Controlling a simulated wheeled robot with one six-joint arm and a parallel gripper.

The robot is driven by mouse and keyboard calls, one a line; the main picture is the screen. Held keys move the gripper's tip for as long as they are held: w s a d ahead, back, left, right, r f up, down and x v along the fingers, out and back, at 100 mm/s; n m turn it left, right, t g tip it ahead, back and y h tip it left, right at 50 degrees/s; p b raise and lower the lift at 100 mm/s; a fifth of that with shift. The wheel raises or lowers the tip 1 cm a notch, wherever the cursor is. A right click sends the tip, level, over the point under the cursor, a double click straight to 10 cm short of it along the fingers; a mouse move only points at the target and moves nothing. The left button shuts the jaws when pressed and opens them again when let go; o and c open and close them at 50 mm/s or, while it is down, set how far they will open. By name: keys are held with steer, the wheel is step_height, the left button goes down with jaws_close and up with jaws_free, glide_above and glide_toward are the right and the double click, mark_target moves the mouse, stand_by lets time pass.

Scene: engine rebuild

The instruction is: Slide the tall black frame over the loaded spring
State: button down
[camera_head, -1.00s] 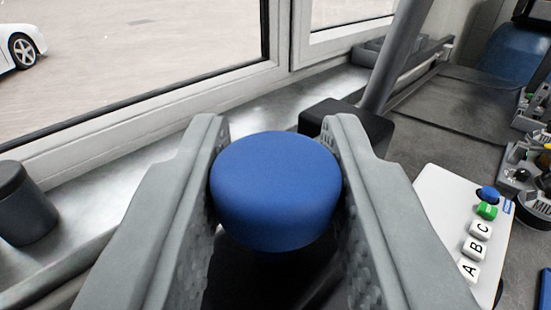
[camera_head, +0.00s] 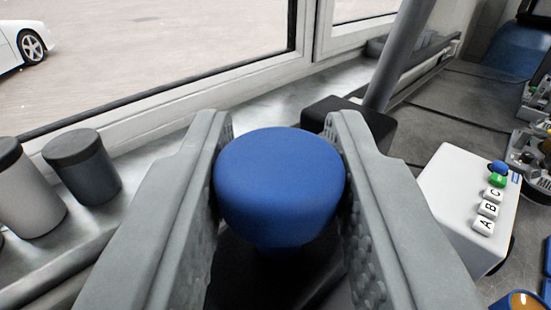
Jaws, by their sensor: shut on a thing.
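My gripper (camera_head: 280,185) is in the middle of the view, its two grey jaws shut on a round blue knob (camera_head: 280,180). A dark black body (camera_head: 265,280) shows below the knob, between the jaws. It may be part of the tall black frame, but most of it is hidden by the knob and the jaws. I cannot make out the loaded spring in this view.
A white box (camera_head: 460,195) with A, B, C keys and green and blue buttons stands at right. A black block with a grey post (camera_head: 400,60) is behind the gripper. Canisters (camera_head: 83,165) stand on the window sill at left. Small parts (camera_head: 530,150) lie at far right.

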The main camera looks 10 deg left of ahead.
steer(key=c, duration=1.1)
jaws_free()
steer(key=shift+s, duration=0.1)
steer(key=s, duration=0.5)
steer(key=s+d, duration=0.1)
steer(key=s, duration=0.5)
steer(key=s+d, duration=0.1)
steer(key=s, duration=0.5)
steer(key=shift+d, duration=0.1)
steer(key=s+d+f+h, duration=0.1)
steer(key=s+d, duration=0.8)
steer(key=s, duration=0.2)
steer(key=s+d+f, duration=0.2)
steer(key=s+d, duration=0.7)
steer(key=s, duration=0.3)
steer(key=shift+m+h, duration=0.6)
steer(key=shift+m, duration=0.1)
steer(key=s+d+f, duration=0.3)
steer(key=s+f, duration=0.2)
steer(key=s, duration=0.3)
steer(key=s+d+f, duration=0.3)
steer(key=s+f, duration=0.2)
steer(key=s, duration=0.4)
steer(key=s+d+f, duration=0.3)
steer(key=s+f, duration=0.2)
steer(key=s, duration=0.3)
steer(key=shift+s+d, duration=0.15)
steer(key=shift+s, duration=0.05)
